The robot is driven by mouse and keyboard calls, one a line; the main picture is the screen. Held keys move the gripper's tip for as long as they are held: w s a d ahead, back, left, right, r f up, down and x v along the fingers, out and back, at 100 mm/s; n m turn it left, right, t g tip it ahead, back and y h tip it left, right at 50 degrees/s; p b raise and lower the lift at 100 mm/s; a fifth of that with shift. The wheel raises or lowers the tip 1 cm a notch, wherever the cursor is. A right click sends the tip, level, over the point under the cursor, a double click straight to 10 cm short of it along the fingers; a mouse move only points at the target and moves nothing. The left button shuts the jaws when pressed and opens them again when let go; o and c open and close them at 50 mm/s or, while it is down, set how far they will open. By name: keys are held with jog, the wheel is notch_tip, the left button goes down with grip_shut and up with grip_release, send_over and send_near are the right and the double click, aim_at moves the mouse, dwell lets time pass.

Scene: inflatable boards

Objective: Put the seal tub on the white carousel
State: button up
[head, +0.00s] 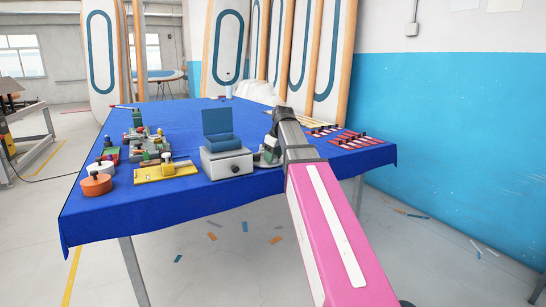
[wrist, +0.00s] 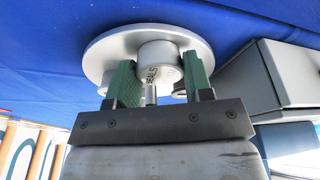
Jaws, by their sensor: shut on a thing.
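The seal tub (wrist: 157,54) is a small pale cylinder with "SEALS" lettered on its side. In the wrist view it is between the green fingers of my gripper (wrist: 160,75), which is shut on it. The white carousel (wrist: 108,42) is a round pale disc directly behind the tub in that view. I cannot tell whether the tub touches the disc. In the head view my gripper (head: 270,149) is at the table, just right of a white drawer box, and my arm hides most of the carousel and tub.
The white drawer box (head: 228,164) with a raised blue lid (head: 217,121) stands close beside the gripper. A yellow tray (head: 165,172), an orange round tub (head: 96,184) and several small parts are left on the blue-covered table (head: 215,188). Red-handled tools (head: 355,140) lie to the right.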

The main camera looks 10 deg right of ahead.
jog(key=o, duration=0.9)
jog(key=shift+f, duration=0.1)
jog(key=v, duration=1.2)
